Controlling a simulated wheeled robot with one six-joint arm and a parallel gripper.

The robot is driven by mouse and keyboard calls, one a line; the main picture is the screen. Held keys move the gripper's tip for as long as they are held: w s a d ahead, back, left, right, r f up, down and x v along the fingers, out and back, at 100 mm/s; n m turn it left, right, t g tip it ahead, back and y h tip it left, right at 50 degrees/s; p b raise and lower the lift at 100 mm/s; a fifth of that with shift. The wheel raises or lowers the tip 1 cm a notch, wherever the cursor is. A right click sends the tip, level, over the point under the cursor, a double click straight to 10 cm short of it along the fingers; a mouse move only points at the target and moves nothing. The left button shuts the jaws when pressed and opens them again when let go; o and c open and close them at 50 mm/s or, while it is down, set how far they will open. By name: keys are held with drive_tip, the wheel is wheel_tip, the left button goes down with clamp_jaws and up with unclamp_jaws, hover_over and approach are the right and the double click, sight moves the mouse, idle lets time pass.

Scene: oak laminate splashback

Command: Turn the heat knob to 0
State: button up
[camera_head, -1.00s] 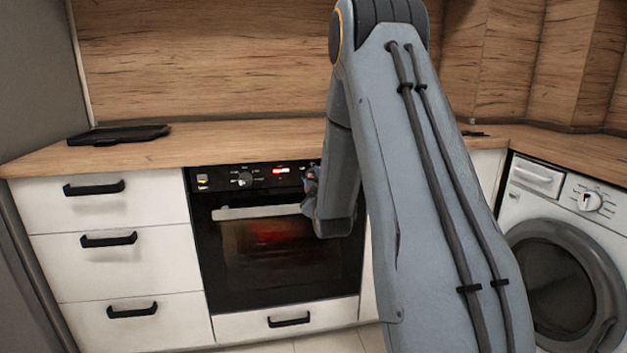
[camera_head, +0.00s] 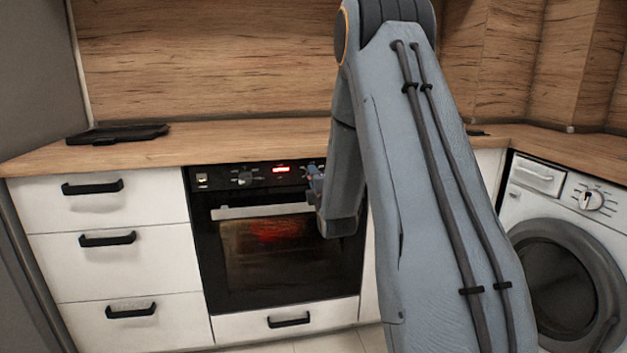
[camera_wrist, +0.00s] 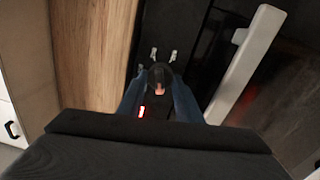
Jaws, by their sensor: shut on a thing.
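The oven's black control panel (camera_head: 215,179) runs under the worktop. A knob (camera_head: 245,179) with white marks around it sits left of the red-lit display (camera_head: 281,169). My gripper (camera_head: 316,184) is at the right part of the panel, partly hidden by my arm. In the wrist view, my gripper (camera_wrist: 158,92) has its two blue fingers on either side of a dark round knob (camera_wrist: 160,72), shut on it. A small orange-red patch shows between the fingers. The knob's scale and pointer setting cannot be read. The red display (camera_wrist: 142,111) is beside the fingers.
The pale oven handle (camera_head: 262,211) sticks out just below the panel, and it is close to my gripper in the wrist view (camera_wrist: 246,62). The oven window glows red. White drawers (camera_head: 105,212) stand left, a washing machine (camera_head: 560,260) right.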

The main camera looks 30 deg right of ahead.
drive_tip(key=shift+n, duration=0.3)
drive_tip(key=o, duration=1)
drive_tip(key=shift+o, duration=0.2)
drive_tip(key=shift+s, duration=0.1)
drive_tip(key=v, duration=0.7)
drive_tip(key=shift+s, duration=0.3)
drive_tip(key=shift+a, duration=0.15)
